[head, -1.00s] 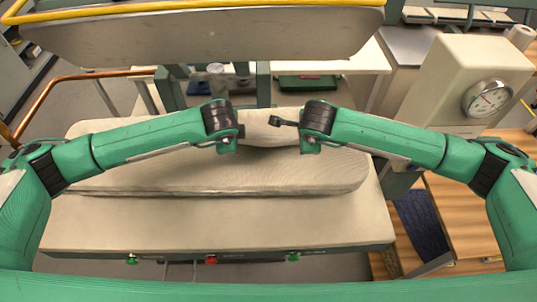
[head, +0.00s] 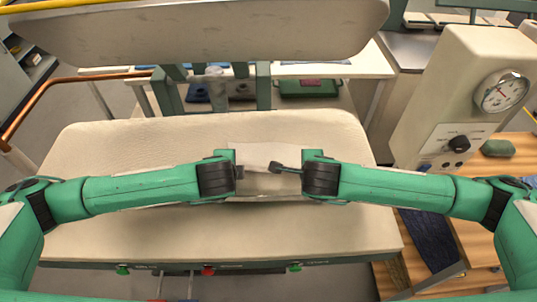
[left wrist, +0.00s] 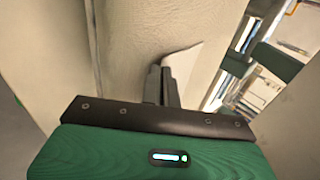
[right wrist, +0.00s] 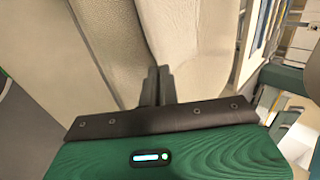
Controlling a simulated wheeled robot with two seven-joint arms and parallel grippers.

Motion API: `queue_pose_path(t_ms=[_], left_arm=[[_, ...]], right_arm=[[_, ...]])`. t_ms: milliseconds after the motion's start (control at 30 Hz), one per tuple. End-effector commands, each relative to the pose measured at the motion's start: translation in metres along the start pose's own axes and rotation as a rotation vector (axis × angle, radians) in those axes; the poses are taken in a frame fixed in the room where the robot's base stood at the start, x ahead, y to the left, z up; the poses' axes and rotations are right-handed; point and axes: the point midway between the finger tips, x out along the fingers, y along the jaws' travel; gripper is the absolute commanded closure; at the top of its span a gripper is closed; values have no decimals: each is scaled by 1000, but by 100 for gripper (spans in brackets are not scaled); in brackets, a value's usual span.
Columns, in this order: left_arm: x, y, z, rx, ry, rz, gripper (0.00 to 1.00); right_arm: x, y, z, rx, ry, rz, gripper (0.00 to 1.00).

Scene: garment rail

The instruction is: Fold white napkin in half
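The white napkin (head: 265,185) lies on the padded cream board (head: 110,150), seen between my two grippers. Part of it is hidden by my wrists. My left gripper (head: 242,172) is at its left side; in the left wrist view its fingers (left wrist: 162,85) are together, with a white flap of napkin (left wrist: 185,68) beside the tips. My right gripper (head: 282,167) is at its right side; in the right wrist view its fingers (right wrist: 157,85) are together, with pale cloth at the tips. Both look shut on the napkin, low over the board.
A large upper press plate (head: 200,35) hangs open above the board's far side. A cabinet with a dial (head: 500,93) stands at the right, by a wooden table. A copper pipe (head: 60,85) runs at the left. The board's left part is clear.

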Motion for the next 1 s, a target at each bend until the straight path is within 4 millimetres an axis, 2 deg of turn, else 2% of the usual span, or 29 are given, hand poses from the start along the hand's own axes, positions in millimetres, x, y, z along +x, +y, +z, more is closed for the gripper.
queue_pose_path(t_ms=[200,267,400,433,767,1000], left_arm=[[0,0,0,0,0,0,100],[0,0,0,0,0,0,90],[0,0,0,0,0,0,63],[0,0,0,0,0,0,60],[-2,0,0,-1,0,0,60],[-33,-10,-1,-2,3,1,60]], right_arm=[[0,0,0,0,0,0,100],[0,0,0,0,0,0,90],[0,0,0,0,0,1,63],[0,0,0,0,0,1,60],[-2,-1,0,0,0,0,60],[-33,-11,0,0,-2,-1,60]])
